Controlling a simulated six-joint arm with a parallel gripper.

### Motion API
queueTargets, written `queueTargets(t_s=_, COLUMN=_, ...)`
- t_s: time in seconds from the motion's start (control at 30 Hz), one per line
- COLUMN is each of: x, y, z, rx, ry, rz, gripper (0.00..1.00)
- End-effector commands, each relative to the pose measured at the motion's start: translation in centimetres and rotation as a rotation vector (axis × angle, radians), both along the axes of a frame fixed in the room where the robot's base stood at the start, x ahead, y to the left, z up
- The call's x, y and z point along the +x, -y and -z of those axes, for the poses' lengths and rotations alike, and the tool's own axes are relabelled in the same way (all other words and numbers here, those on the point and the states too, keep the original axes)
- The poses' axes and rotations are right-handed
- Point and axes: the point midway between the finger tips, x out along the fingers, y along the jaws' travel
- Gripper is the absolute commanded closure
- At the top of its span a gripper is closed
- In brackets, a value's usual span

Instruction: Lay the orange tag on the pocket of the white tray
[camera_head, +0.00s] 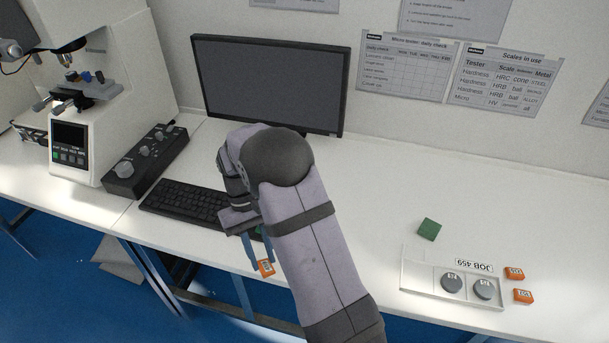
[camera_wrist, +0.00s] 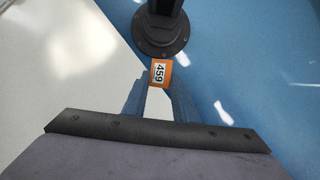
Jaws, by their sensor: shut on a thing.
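My gripper (camera_head: 258,258) is shut on an orange tag (camera_head: 266,268) with a white label, in front of the table's near edge. In the wrist view the tag (camera_wrist: 160,73) sits at the fingertips (camera_wrist: 158,88) and its label reads 459. The white tray (camera_head: 418,278) is on the table at the right, well away from my gripper. It carries a JOB 459 label and two grey discs (camera_head: 452,283) (camera_head: 484,289). Its left part looks bare; the pocket's outline is hard to make out.
Two other orange tags (camera_head: 514,273) (camera_head: 523,296) lie at the tray's right end. A green block (camera_head: 429,229) lies behind the tray. A keyboard (camera_head: 187,205), monitor (camera_head: 270,82) and control box (camera_head: 146,162) stand left. The table between my arm and the tray is clear.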

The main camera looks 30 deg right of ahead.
Motion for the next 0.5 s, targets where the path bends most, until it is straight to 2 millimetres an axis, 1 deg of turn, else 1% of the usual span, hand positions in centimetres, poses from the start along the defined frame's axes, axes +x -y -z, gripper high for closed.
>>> queueTargets(t_s=0.07, x=0.0, y=0.7, z=0.1, rx=0.0, ry=0.0, rz=0.018, gripper=0.95)
queueTargets(t_s=0.17, x=0.0, y=2.3, z=0.1, rx=-0.001, ry=0.0, rz=0.061, gripper=0.95)
queueTargets(t_s=0.27, x=-0.1, y=4.8, z=0.0, rx=-0.001, ry=0.001, rz=0.13, gripper=0.95)
queueTargets(t_s=0.37, x=-0.4, y=8.3, z=-0.3, rx=-0.001, ry=0.001, rz=0.222, gripper=0.95)
queueTargets(t_s=0.4, x=-0.6, y=9.8, z=-0.4, rx=-0.002, ry=0.001, rz=0.264, gripper=0.95)
queueTargets(t_s=0.47, x=-1.2, y=12.3, z=-0.7, rx=-0.002, ry=0.001, rz=0.331, gripper=0.95)
queueTargets(t_s=0.5, x=-1.7, y=13.9, z=-1.0, rx=-0.003, ry=0.001, rz=0.378, gripper=0.95)
